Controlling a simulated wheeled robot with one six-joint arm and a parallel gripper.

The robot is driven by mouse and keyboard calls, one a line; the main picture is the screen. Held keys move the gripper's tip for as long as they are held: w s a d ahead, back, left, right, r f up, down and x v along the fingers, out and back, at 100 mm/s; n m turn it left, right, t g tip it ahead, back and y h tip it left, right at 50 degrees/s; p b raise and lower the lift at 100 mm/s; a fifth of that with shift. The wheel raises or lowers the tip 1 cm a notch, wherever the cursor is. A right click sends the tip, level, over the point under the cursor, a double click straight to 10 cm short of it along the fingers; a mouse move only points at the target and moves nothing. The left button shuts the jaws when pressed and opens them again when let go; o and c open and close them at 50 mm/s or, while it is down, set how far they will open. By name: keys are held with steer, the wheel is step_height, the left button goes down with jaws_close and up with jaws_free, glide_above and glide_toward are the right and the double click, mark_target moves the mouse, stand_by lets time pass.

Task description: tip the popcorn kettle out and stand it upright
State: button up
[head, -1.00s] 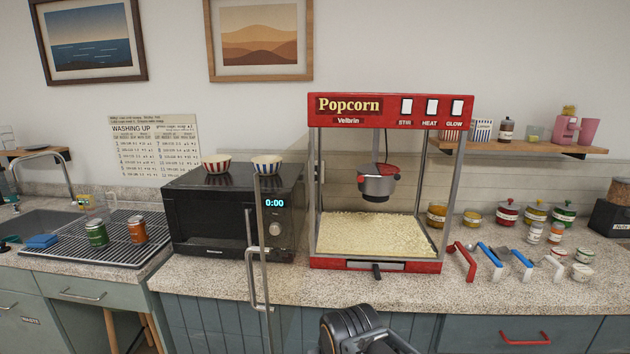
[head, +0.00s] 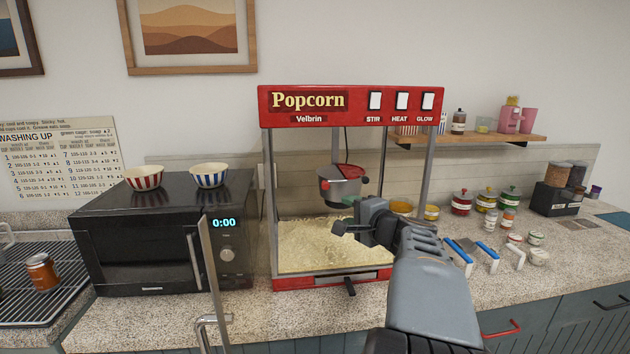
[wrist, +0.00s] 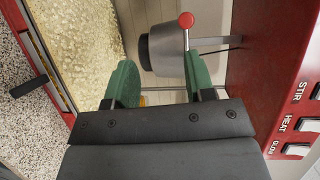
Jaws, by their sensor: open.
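The steel popcorn kettle (head: 337,190) hangs inside the red popcorn machine (head: 350,103), looking about level, with its red lid part (head: 350,171) on top. A red ball knob (wrist: 186,20) on a thin rod stands at the kettle's side in the wrist view. My gripper (head: 342,217) reaches into the machine's front, just below and in front of the kettle. In the wrist view its two green finger pads (wrist: 160,82) are apart, with nothing held between them. The kettle (wrist: 160,50) is just beyond the fingertips; contact cannot be told.
Popcorn (head: 310,247) covers the machine floor. A framed clear door (head: 213,275) stands swung open at front left. The microwave (head: 150,250) with two striped bowls is at left. A short black handle (head: 349,287) sticks out below the machine's front.

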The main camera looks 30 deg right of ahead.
mark_target(341, 188)
steer(key=w+d+r+t+p, duration=0.1)
steer(key=w+p, duration=0.3)
steer(key=w, duration=1)
steer(key=shift+w+d+r+h, duration=0.15)
steer(key=shift+w+r+h, duration=0.2)
steer(key=shift+r, duration=0.4)
steer(key=shift+s, duration=0.1)
jaws_close()
